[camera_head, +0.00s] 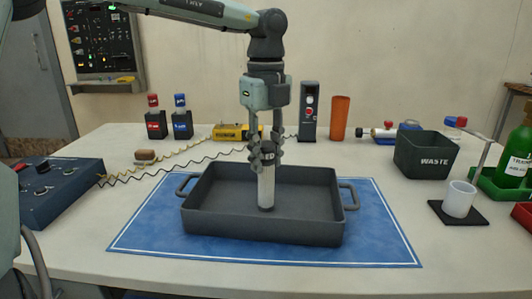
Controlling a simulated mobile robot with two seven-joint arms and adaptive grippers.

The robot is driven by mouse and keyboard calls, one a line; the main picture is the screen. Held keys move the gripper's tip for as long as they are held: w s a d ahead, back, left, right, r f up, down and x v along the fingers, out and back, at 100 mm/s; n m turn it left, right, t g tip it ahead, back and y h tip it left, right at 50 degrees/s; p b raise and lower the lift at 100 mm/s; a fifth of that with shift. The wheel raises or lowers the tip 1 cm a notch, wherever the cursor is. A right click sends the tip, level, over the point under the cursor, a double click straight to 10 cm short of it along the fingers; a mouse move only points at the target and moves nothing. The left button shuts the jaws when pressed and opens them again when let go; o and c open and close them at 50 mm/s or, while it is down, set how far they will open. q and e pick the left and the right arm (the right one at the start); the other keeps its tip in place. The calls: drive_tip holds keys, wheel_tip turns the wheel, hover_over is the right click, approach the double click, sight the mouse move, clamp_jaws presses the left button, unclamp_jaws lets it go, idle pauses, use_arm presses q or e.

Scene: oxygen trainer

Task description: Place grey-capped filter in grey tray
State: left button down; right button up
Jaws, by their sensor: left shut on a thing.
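A white filter with a dark grey cap (266,187) stands upright inside the grey tray (310,237). Its lower end appears to be at the tray floor; I cannot tell whether it touches. My left gripper (267,157) reaches down from above and is shut on the filter around its capped top. The tray has a handle at each end and lies on a blue mat (150,223). No other item shows in the tray. My right gripper is not in view.
A blue control box (55,190) stands at the left, with coiled wires running back to a yellow meter (230,132). The waste bin (425,154), a white cup (460,199) and a green bottle (515,157) stand at the right. Red and blue bottles stand at the back left.

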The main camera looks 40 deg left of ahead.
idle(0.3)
use_arm(q)
drive_tip(key=c, duration=1.2)
unclamp_jaws()
drive_tip(key=shift+o, duration=0.2)
drive_tip(key=shift+r, duration=0.1)
wheel_tip(320, 180, up, 12)
